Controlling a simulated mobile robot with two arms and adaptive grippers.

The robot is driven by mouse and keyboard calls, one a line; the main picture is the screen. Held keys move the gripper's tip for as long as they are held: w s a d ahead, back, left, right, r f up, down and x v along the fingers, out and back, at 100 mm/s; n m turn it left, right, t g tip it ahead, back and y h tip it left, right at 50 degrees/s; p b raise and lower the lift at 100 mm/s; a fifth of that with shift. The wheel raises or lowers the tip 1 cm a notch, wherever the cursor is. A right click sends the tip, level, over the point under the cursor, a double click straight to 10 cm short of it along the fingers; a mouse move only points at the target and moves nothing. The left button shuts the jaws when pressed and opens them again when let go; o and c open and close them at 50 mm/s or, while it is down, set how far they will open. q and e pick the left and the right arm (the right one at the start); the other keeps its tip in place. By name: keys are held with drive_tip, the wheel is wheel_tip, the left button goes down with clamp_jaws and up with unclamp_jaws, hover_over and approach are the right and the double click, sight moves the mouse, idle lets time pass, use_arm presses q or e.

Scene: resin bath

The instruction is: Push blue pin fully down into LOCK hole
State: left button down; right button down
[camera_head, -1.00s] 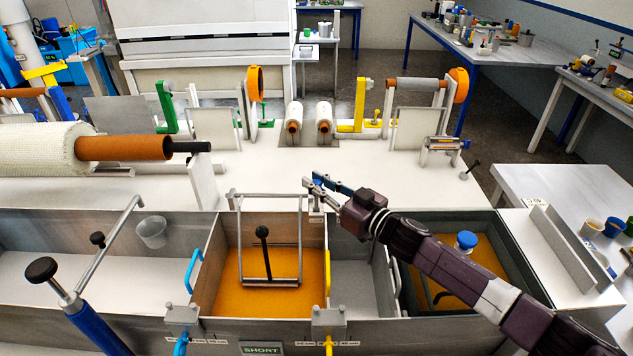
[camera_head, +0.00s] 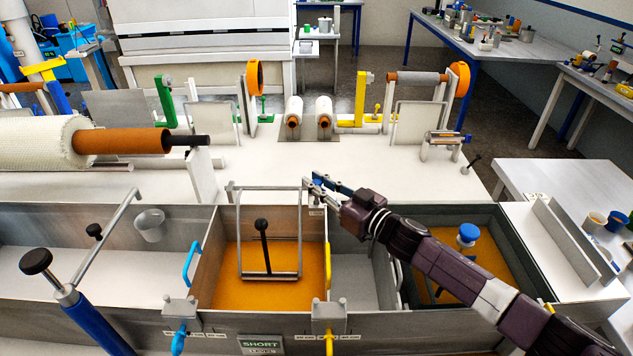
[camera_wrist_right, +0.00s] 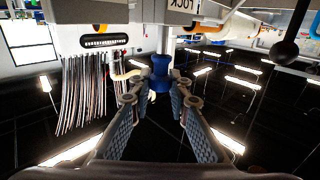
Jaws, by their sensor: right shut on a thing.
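My right gripper (camera_head: 318,182) is at the back wall of the orange resin bath (camera_head: 225,262), near the upper right corner of the metal frame (camera_head: 300,225). In the right wrist view, the two fingers of the right gripper (camera_wrist_right: 160,92) are closed around the blue pin (camera_wrist_right: 160,72). Its pale shaft (camera_wrist_right: 163,38) runs toward a plate with an inverted LOCK label (camera_wrist_right: 181,4). A length of shaft shows between the blue head and the plate. The hole itself is hidden. My left gripper is not in view.
A black-knobbed rod (camera_head: 263,235) stands inside the frame. A yellow handle (camera_head: 327,265) and a blue handle (camera_head: 190,262) flank the bath. A darker tank with a blue-capped item (camera_head: 467,234) lies under my right arm.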

drive_tip(key=shift+f, duration=0.35)
drive_tip(key=c, duration=1.7)
unclamp_jaws()
drive_tip(key=shift+c, duration=0.2)
drive_tip(key=shift+r, duration=0.15)
wheel_tip(320, 180, up, 10)
drive_tip(key=shift+f, duration=0.1)
drive_tip(key=shift+f, duration=0.1)
